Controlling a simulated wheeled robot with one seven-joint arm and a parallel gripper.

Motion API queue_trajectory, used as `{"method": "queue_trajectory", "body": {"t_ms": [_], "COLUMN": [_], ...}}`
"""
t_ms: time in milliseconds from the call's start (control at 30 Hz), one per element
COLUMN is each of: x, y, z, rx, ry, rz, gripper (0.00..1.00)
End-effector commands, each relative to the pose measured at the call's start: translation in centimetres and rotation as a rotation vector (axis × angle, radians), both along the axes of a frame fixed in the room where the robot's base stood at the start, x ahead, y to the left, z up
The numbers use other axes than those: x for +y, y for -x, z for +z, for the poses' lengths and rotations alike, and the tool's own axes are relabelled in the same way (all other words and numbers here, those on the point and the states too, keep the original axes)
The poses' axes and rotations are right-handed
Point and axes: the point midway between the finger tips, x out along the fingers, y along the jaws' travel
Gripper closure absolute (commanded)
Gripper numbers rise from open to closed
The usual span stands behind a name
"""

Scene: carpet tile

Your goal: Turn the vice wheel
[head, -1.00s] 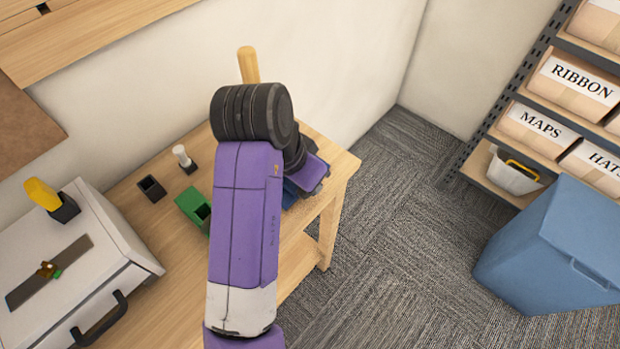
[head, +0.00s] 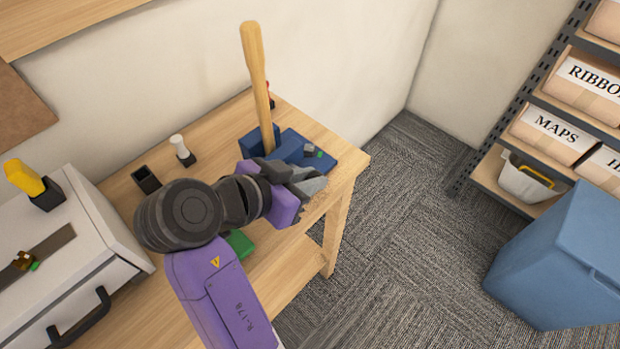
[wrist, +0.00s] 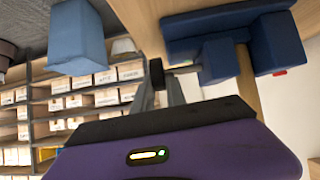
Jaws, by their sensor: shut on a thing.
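The blue vice (head: 324,159) sits at the right end of the wooden workbench, with a wooden bat (head: 256,75) standing upright at its jaws. The vice also shows in the wrist view (wrist: 219,60), upper right. The vice wheel (wrist: 157,73) is a small dark piece seen nearly edge-on at the end of a thin rod from the vice. My gripper (wrist: 160,88) is shut on the wheel, its grey fingers on either side. In the head view my gripper (head: 309,182) is at the vice's front, and the wheel is hidden by the fingers.
A white cabinet (head: 75,285) with a dark handle stands at the left. A blue bin (head: 560,255) and shelves stand right. Carpet between is clear.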

Motion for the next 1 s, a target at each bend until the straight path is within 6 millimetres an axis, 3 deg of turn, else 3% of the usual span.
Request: {"method": "queue_trajectory", "body": {"t_ms": [433,467,567,1000], "x": [0.05,0.05,0.04,0.66], "y": [0.02,0.02,0.02,0.62], "z": [0.06,0.06,0.05,0.61], "rx": [-0.007,-0.007,-0.007,-0.008], "ry": [0.006,0.006,0.006,0.004], "rz": [0.001,0.001,0.0,0.003], "gripper": [1.0,0.8,0.62,0.62]}}
